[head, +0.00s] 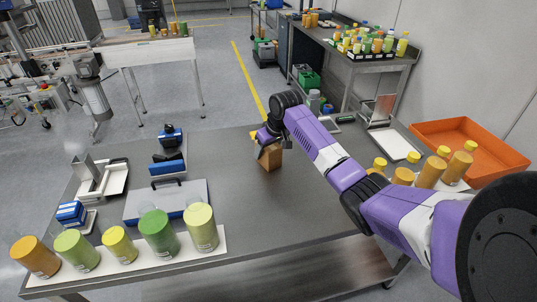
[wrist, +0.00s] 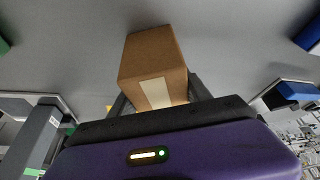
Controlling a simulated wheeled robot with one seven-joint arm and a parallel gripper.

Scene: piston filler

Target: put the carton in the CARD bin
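The carton (head: 270,157) is a small brown box with a pale label strip, at the middle of the grey table. My gripper (head: 265,141) is over its top in the head view. In the wrist view the carton (wrist: 152,55) sits between the two fingers of my gripper (wrist: 158,100), with one finger close against each side. The gripper looks shut on it. I cannot tell whether the carton's base touches the table. No bin with a readable CARD label shows.
An orange tray (head: 425,133) stands at the table's right, behind several yellow-capped orange bottles (head: 431,172). Several green, yellow and orange bottles (head: 158,234) line the front left. A grey case (head: 168,198) lies behind them. The table's front middle is clear.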

